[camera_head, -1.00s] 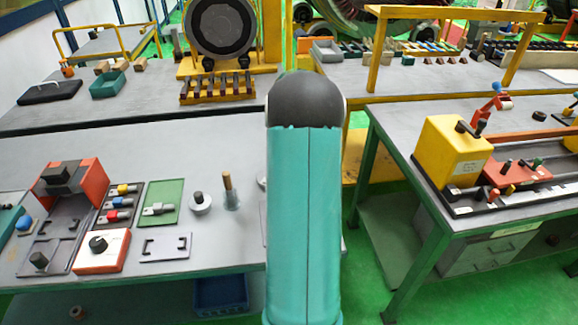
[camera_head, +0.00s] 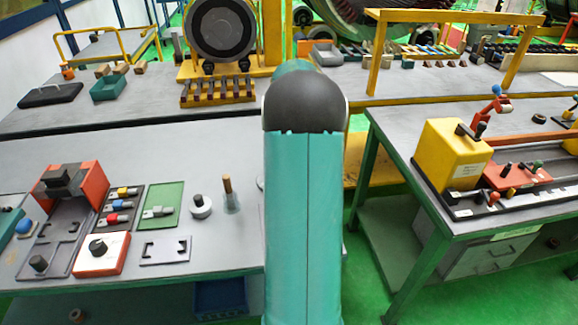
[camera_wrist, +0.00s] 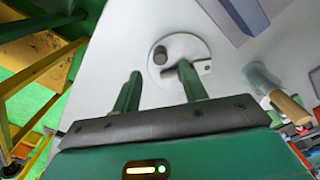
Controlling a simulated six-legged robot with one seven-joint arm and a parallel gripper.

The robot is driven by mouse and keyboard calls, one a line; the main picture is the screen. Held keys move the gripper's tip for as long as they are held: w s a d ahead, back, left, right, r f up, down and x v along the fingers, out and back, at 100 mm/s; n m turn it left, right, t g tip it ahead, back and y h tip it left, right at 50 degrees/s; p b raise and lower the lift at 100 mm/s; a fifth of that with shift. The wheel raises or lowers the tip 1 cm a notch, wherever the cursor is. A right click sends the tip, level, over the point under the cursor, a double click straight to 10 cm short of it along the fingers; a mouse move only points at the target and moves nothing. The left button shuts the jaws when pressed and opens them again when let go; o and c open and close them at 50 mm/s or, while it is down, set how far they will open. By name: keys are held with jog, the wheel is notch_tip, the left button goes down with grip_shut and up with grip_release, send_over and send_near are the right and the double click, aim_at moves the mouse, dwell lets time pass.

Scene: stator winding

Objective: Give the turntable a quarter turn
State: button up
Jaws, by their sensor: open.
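The turntable is a pale round disc (camera_wrist: 185,45) on the grey bench top in the wrist view. A dark upright peg (camera_wrist: 160,54) stands near its left edge. A light flat tab with a hole (camera_wrist: 203,67) lies on its lower right.
A wooden-handled tool in a pale holder (camera_wrist: 288,105) stands right of the disc in the wrist view, and left of my arm in the head view (camera_head: 229,190). A blue-grey block (camera_wrist: 240,15) lies above the disc. Fixtures and trays fill the bench's left side (camera_head: 75,190).

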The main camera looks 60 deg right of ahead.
notch_tip(320, 180, up, 8)
jog(key=shift+r, duration=0.2)
dwell(0.3)
jog(key=w+a+r+t, duration=0.1)
jog(key=w+a+r, duration=0.15)
jog(key=a, duration=0.65)
jog(key=w+a+r+h, duration=0.1)
jog(key=a+r, duration=0.2)
jog(key=a, duration=0.6)
jog(key=w+a+r+t, duration=0.1)
jog(key=w+a+r, duration=0.15)
jog(key=a, duration=0.55)
jog(key=s+a+f+t, duration=0.1)
jog(key=s+a, duration=0.3)
jog(key=a, duration=0.3)
jog(key=s+a+f+t, duration=0.1)
jog(key=s+a, duration=0.3)
jog(key=a, duration=0.4)
jog(key=s+a+t+y, duration=0.1)
jog(key=s+a, duration=0.3)
jog(key=a, duration=0.3)
jog(key=shift+a+f+m+t, duration=0.2)
jog(key=shift+f+m+t, duration=0.1)
jog(key=shift+f, duration=0.1)
jog(key=shift+s, duration=0.1)
